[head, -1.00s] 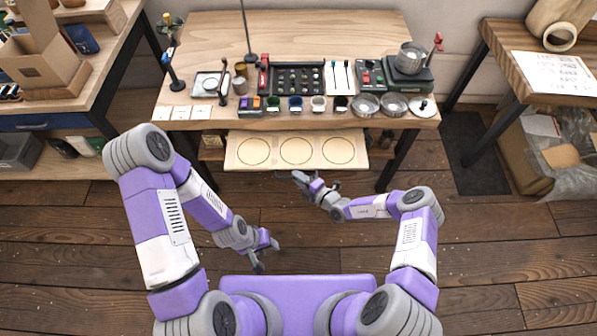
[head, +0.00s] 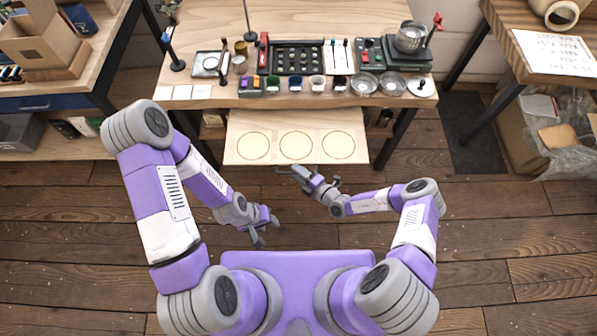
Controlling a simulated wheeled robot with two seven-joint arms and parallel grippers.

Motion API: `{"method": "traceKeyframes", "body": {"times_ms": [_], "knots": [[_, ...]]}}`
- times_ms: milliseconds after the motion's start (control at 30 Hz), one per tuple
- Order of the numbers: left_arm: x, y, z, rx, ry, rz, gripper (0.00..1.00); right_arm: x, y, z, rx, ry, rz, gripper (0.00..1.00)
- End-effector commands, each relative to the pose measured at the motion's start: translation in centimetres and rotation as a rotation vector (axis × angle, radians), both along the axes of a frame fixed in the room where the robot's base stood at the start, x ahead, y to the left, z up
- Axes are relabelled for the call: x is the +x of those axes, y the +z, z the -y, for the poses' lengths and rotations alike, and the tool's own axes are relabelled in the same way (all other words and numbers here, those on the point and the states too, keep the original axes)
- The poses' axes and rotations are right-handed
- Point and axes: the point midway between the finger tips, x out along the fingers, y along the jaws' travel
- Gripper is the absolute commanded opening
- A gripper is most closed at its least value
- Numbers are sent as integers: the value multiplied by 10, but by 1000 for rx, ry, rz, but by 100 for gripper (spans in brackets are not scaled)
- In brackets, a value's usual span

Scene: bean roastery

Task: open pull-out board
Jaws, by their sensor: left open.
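The pull-out board (head: 275,133) is a pale wooden panel with three ringed circles. It sticks out from under the front edge of the wooden table (head: 215,30). My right gripper (head: 298,174) is at the board's front edge, near its middle, where a thin dark handle partly shows. The fingers are too small to tell whether they are shut on it. My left gripper (head: 264,236) is open and empty, over the floor in front of the board and lower left of the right gripper.
The tabletop holds a black tray (head: 272,60), small cups, metal bowls (head: 363,84) and a scale with a pot (head: 411,38). A bench with a cardboard box (head: 42,42) stands left. Another table with a paper sheet (head: 556,52) stands right. The floor (head: 500,225) before the board is clear.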

Motion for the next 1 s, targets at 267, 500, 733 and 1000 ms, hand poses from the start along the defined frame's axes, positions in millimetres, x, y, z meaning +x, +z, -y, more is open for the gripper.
{"method": "traceKeyframes", "body": {"times_ms": [267, 500, 733, 1000], "knots": [[0, 0, 0, 0, 0, 0, 43, 0, 0, 0, 0, 0, -1, 36], [0, 5, 0, 0, 0, 0, 43, -19, 4, 20, 0, -3, -4, 36], [0, 8, 0, 0, 0, 0, 43, -44, 9, 46, -1, -2, -2, 36], [0, 9, 0, 0, 0, 0, 43, -53, 11, 54, 1, 0, -1, 36]]}}
